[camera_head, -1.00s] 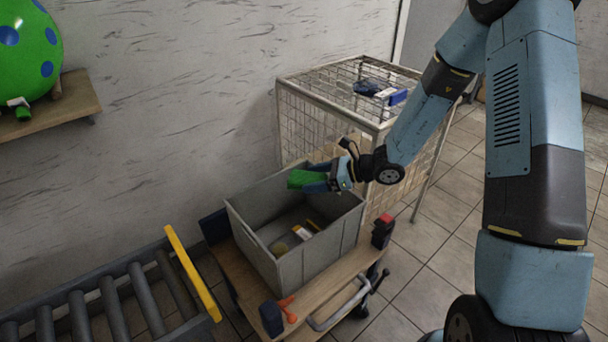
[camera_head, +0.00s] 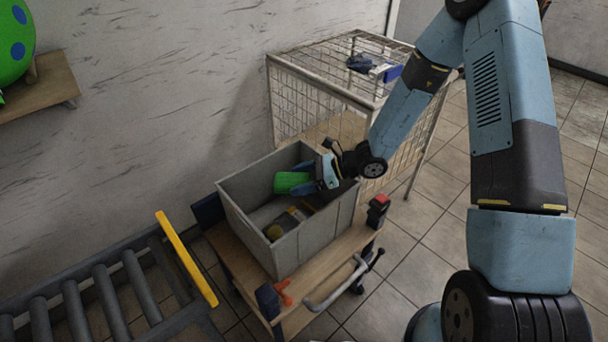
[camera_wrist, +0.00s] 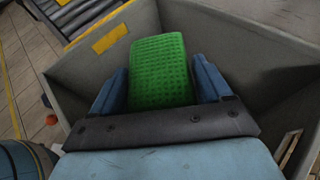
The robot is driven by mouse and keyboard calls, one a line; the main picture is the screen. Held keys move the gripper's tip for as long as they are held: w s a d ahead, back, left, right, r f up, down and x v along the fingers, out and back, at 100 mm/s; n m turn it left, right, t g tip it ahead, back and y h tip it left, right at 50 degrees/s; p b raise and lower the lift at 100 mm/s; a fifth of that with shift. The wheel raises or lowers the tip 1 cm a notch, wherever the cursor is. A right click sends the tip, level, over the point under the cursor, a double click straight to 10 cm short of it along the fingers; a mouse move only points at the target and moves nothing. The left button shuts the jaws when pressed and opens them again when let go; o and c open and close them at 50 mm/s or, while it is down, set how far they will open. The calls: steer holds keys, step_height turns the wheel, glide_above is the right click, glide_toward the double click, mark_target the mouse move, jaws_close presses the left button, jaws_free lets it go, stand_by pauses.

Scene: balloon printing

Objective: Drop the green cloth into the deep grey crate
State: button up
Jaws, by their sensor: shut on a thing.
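The green cloth (camera_head: 290,182) is held at the tips of my gripper (camera_head: 312,184), inside the upper part of the deep grey crate (camera_head: 310,243). In the wrist view the green cloth (camera_wrist: 160,72) has a dimpled surface and sits between the two blue fingers of my gripper (camera_wrist: 163,85). The fingers are shut on it. The grey crate's wall (camera_wrist: 225,35) surrounds it in that view. My gripper reaches in over the crate's right rear side. The cloth hangs above the crate floor, and part of the floor is hidden by my gripper.
A wire cage (camera_head: 315,100) is behind, and a roller conveyor (camera_head: 105,295) is at the lower left.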

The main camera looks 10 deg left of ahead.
steer(key=o, duration=1)
steer(key=shift+c, duration=0.2)
steer(key=shift+w+d, duration=0.1)
steer(key=shift+d, duration=0.05)
steer(key=v, duration=1.3)
steer(key=shift+d, duration=0.25)
steer(key=shift+r, duration=0.1)
steer(key=s+d+r+n+t+h, duration=0.2)
steer(key=s+d+r+n+h, duration=0.2)
steer(key=r, duration=0.6)
steer(key=s+d+r+n+t+h, duration=0.3)
steer(key=s+d+r+n+h, duration=0.2)
steer(key=s+d+r+n, duration=0.2)
steer(key=s+d+r+n+t+h, duration=0.2)
steer(key=s+d+r+n+h, duration=0.2)
steer(key=s+d+r, duration=0.5)
step_height(320, 180, up, 6)
steer(key=shift+d+r+n, duration=0.1)
steer(key=shift+d+n, duration=0.55)
steer(key=shift+n, duration=0.05)
